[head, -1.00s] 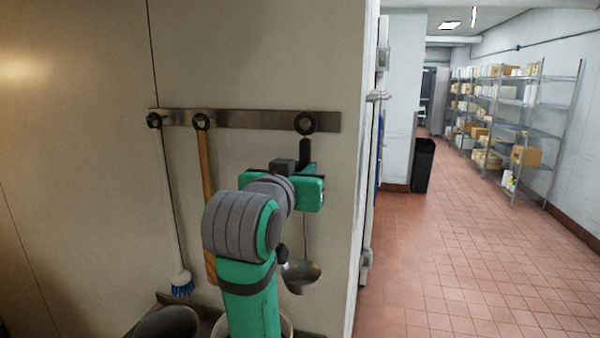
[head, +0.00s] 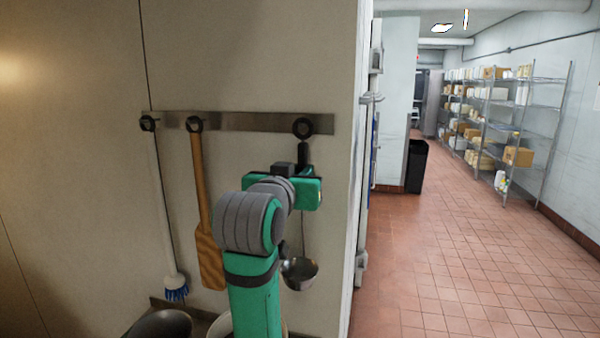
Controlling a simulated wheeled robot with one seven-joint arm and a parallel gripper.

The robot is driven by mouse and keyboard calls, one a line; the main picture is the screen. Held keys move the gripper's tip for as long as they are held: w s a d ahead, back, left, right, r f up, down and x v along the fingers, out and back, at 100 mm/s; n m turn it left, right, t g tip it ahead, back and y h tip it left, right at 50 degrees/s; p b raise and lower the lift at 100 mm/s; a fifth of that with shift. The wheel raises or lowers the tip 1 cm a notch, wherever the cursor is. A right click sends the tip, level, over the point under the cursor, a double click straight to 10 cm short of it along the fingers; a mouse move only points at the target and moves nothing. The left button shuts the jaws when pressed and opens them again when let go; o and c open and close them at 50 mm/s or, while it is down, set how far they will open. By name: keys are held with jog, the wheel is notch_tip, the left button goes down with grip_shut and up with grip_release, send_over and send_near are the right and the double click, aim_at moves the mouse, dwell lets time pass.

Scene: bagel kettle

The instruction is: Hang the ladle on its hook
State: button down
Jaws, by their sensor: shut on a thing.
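The ladle has a dark handle top (head: 303,155) with a ring at the right hook (head: 303,127) of the metal wall rail (head: 250,122).
A white brush (head: 166,230) and a wooden paddle (head: 206,220) hang on the rail's other hooks. A dark pot (head: 160,325) and a pale container (head: 220,325) stand below. The wall ends right of the rail; beyond is open tiled floor, a black bin (head: 416,165) and shelves.

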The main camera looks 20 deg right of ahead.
dwell(0.4)
jog(key=c, duration=1.6)
grip_release()
